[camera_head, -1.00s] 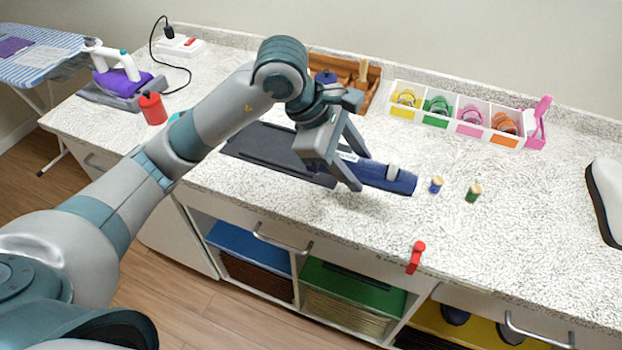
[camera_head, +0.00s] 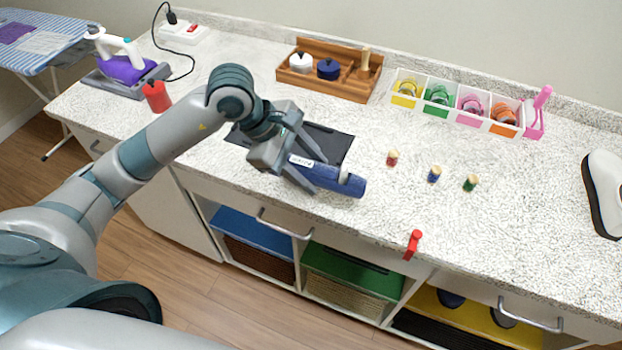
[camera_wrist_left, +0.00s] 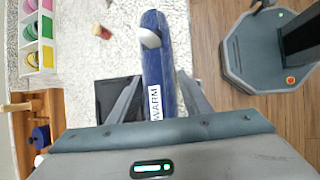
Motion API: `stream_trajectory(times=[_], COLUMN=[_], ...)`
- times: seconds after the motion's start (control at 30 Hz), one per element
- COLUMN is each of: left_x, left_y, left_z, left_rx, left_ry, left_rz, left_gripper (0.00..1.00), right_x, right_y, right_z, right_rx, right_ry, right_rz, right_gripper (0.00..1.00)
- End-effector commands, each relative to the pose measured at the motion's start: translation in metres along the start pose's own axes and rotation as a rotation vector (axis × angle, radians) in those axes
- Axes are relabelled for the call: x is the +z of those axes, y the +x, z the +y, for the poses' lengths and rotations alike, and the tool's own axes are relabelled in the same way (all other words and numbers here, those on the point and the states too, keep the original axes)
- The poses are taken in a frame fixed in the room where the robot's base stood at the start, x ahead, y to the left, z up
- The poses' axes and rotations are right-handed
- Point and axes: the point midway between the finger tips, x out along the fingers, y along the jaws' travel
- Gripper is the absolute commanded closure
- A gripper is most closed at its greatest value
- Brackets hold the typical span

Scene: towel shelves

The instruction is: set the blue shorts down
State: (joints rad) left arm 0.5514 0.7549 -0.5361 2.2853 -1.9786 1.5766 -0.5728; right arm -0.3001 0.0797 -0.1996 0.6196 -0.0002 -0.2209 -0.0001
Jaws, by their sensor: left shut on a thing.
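The blue shorts show as a long, narrow blue roll (camera_head: 345,184) with a white label and a pale grey band near one end. In the left wrist view the roll (camera_wrist_left: 154,62) points away from me and its label reads WARM. My left gripper (camera_head: 316,174) is shut on the roll, one finger on each side; the fingers also show in the left wrist view (camera_wrist_left: 161,82). The roll overlaps the front of the black mat (camera_head: 335,143) in the head view; I cannot tell whether it touches the counter. My right gripper is not in view.
Red, blue and green spools (camera_head: 434,174) stand right of the roll. A wooden caddy (camera_head: 345,88) and a white divided tray (camera_head: 455,110) stand behind. A red clip (camera_head: 412,245) is at the front edge.

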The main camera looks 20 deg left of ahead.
Motion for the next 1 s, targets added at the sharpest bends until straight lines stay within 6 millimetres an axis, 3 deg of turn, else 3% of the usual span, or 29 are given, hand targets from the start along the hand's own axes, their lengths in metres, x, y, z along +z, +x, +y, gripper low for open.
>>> stream_trajectory(times=[0.5, 0.93, 0.97, 1.0], left_x=[-0.017, -0.019, -0.019, -0.019], left_y=[0.033, 0.037, 0.037, 0.036], left_z=[-0.01, -0.011, -0.011, -0.011], left_rx=[-0.001, 0.001, 0.0, -0.001], left_ry=[-0.001, 0.001, 0.0, 0.0], left_rz=[-0.001, 0.0, 0.0, 0.0], left_gripper=[0.85, 0.85, 0.54, 0.44], right_x=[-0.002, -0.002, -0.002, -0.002], right_y=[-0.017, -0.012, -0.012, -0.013], right_z=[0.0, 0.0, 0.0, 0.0], right_rx=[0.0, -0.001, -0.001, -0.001], right_ry=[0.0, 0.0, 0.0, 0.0], right_rz=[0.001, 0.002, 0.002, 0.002], right_gripper=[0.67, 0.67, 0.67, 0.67])
